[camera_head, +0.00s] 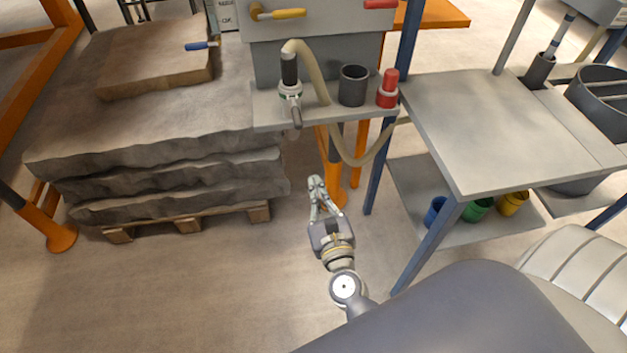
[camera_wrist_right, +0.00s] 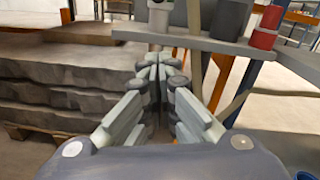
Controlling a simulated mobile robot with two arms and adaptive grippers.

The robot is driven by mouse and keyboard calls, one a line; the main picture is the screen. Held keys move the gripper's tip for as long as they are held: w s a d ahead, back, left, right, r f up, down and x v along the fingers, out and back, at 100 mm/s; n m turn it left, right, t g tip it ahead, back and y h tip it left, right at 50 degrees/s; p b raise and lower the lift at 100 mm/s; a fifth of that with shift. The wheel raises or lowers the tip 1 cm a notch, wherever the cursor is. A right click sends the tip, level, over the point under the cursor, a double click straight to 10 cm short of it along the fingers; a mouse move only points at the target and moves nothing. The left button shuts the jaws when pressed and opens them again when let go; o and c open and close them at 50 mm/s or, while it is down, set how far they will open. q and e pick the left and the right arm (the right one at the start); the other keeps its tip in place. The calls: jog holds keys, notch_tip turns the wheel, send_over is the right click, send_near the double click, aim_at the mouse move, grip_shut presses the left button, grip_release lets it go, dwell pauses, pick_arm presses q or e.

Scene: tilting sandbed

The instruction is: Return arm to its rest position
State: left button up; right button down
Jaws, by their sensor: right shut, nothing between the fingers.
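My right gripper (camera_head: 316,183) is shut and empty in the head view. It hangs over the floor, between the stacked stone slabs on the left and the grey table on the right, in front of the small shelf. In the right wrist view my right gripper (camera_wrist_right: 162,66) shows its fingertips together, with nothing between them. The right arm reaches up from the bottom of the head view. My left gripper is not in view.
Stone slabs (camera_head: 180,180) sit on a wooden pallet (camera_head: 185,222) at left. A shelf (camera_head: 330,116) holds a hose tool (camera_head: 290,90), a dark cup (camera_head: 353,85) and a red-capped container (camera_head: 388,88). A grey table (camera_head: 500,120) stands right. Open floor (camera_head: 190,300) lies lower left.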

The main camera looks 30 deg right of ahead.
jog(key=s+a+f+n+g+y, duration=0.1)
jog(key=a+f+n+g+y, duration=0.15)
jog(key=f+n, duration=0.45)
jog(key=s+a+f+n+g+y, duration=0.1)
jog(key=s+a+f+n+y, duration=0.3)
jog(key=f, duration=0.6)
jog(key=s+f+n+g+p, duration=0.1)
jog(key=s+f+n+g, duration=0.1)
jog(key=s+f+n, duration=0.35)
jog(key=s+f+n+g, duration=0.2)
jog(key=f+n+g, duration=0.1)
jog(key=f+n, duration=0.55)
jog(key=s+d+f+n+g, duration=0.2)
jog(key=s+f+n, duration=0.2)
jog(key=s, duration=0.5)
jog(key=s+d+f+n+g+h, duration=0.1)
jog(key=s+d+f+n+g, duration=0.2)
jog(key=s+f+n, duration=0.2)
jog(key=s+d+f+n+g+h+p, duration=0.1)
jog(key=s+f+n, duration=0.4)
jog(key=s, duration=0.7)
notch_tip(320, 180, down, 2)
jog(key=shift+s+d+f+g, duration=0.25)
jog(key=shift+s+d+g, duration=0.05)
jog(key=shift+d+g, duration=0.7)
